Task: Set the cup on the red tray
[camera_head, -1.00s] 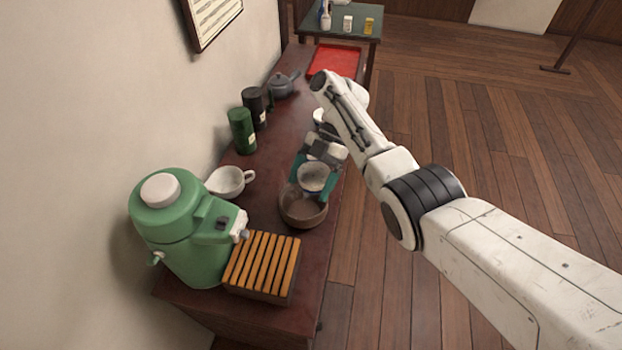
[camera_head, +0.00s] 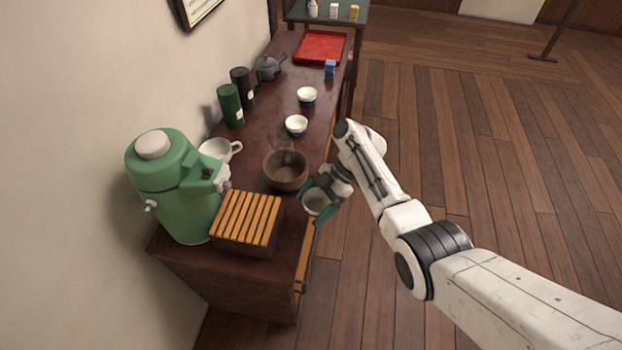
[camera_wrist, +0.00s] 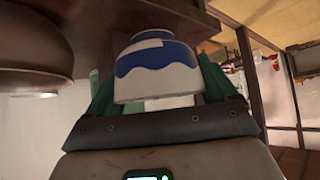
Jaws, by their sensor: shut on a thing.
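The cup (camera_head: 314,202) is held in my gripper (camera_head: 319,205), off the right edge of the dark red-brown counter and beside the wooden bowl. In the wrist view the cup (camera_wrist: 156,70) is white with a blue wavy band, between the teal fingers. My gripper is shut on it. The red tray (camera_head: 321,47) lies flat at the far end of the counter, well away from the cup, and looks empty.
The wooden bowl (camera_head: 286,171) is just left of my gripper. Two white-and-blue cups (camera_head: 297,125) (camera_head: 307,96) and a small blue box (camera_head: 330,70) stand along the counter towards the tray. A teapot (camera_head: 268,68), dark canisters (camera_head: 230,105) and a green dispenser (camera_head: 180,190) line the wall side.

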